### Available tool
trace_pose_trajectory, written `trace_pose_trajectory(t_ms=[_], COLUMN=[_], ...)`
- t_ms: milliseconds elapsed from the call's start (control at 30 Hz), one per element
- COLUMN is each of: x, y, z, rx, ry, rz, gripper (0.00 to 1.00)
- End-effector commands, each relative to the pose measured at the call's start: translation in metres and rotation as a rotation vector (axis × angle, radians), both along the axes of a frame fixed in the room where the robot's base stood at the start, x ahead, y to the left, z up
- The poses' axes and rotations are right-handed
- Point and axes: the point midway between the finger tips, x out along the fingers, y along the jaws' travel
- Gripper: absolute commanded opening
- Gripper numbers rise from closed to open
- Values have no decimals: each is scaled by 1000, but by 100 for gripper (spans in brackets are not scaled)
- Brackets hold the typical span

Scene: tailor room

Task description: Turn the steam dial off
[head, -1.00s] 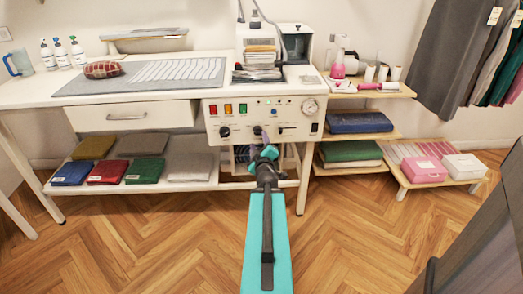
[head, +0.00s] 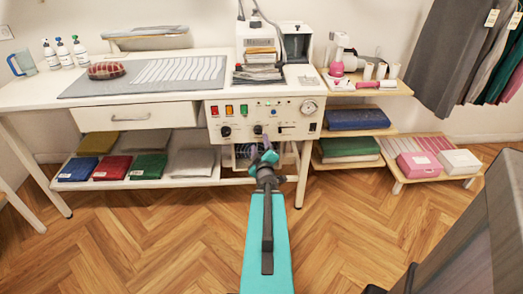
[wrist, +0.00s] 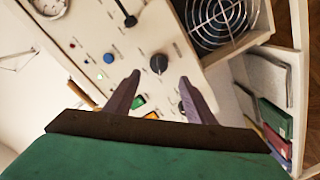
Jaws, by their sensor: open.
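The white control panel (head: 290,116) is on the front of the press table. A black dial (head: 257,129) sits in its lower middle, and another black knob (head: 226,132) is to its left. I cannot read which label belongs to the steam dial. My gripper (head: 267,150) is in front of the panel, just below the middle dial. In the wrist view, my gripper (wrist: 158,85) is open and empty. The middle dial (wrist: 158,63) shows just beyond and between the fingertips, apparently untouched. The left knob (wrist: 184,106) is partly hidden by one finger.
A pressure gauge (head: 309,107), a blue button (wrist: 108,58) and a black lever (wrist: 127,14) share the panel. A round fan grille (wrist: 215,18) is close by. Folded fabrics (head: 110,168) lie on the lower shelf. The wooden floor (head: 150,240) in front is clear.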

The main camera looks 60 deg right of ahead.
Motion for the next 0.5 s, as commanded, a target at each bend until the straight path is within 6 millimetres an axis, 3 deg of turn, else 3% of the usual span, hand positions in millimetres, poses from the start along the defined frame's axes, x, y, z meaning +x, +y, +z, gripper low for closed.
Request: trace_pose_trajectory(t_ms=[500], x=[-15], y=[18], z=[5], rx=[1], ry=[1], rz=[-6], gripper=[50])
